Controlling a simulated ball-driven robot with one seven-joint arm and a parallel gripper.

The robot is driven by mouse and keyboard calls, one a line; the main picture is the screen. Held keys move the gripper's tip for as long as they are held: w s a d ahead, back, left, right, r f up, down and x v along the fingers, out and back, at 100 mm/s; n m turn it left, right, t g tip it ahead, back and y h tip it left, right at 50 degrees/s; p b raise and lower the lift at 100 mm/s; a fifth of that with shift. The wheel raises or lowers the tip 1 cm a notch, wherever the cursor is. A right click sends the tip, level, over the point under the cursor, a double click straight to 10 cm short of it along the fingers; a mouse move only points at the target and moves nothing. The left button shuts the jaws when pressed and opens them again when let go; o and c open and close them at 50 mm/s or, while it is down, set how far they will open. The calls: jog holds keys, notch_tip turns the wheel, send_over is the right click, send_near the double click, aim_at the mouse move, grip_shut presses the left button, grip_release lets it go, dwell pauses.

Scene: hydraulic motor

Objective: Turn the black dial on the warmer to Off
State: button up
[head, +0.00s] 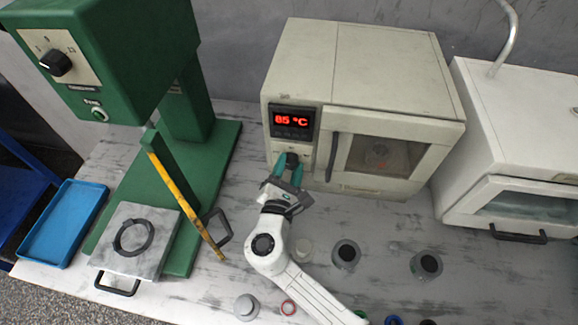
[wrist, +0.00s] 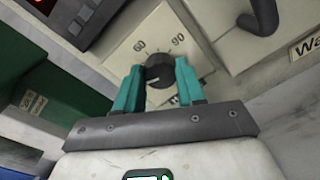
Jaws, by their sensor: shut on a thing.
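The warmer (head: 380,75) is a cream box at the back centre, with a red display (head: 292,122) reading 85 °C. Its black dial (wrist: 159,70) sits below the display on a pale plate marked 60 and 90. My gripper (wrist: 157,78) has its two teal fingers on either side of the dial and is shut on it. In the head view my gripper (head: 289,165) reaches up to the warmer's front, and the fingers partly hide the dial. The dial's pointer setting and the Off mark are not clear.
The warmer's door handle (head: 333,157) is just right of my gripper. A green press (head: 160,60) with a yellow lever (head: 185,205) stands left. A white oven (head: 520,140) stands right. Several small dark-topped jars (head: 346,253) stand on the bench beside my arm.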

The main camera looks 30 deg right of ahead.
jog(key=shift+f, duration=0.15)
jog(key=o, duration=1)
jog(key=shift+o, duration=0.2)
jog(key=b+v, duration=0.2)
jog(key=v, duration=0.9)
jog(key=shift+w, duration=0.15)
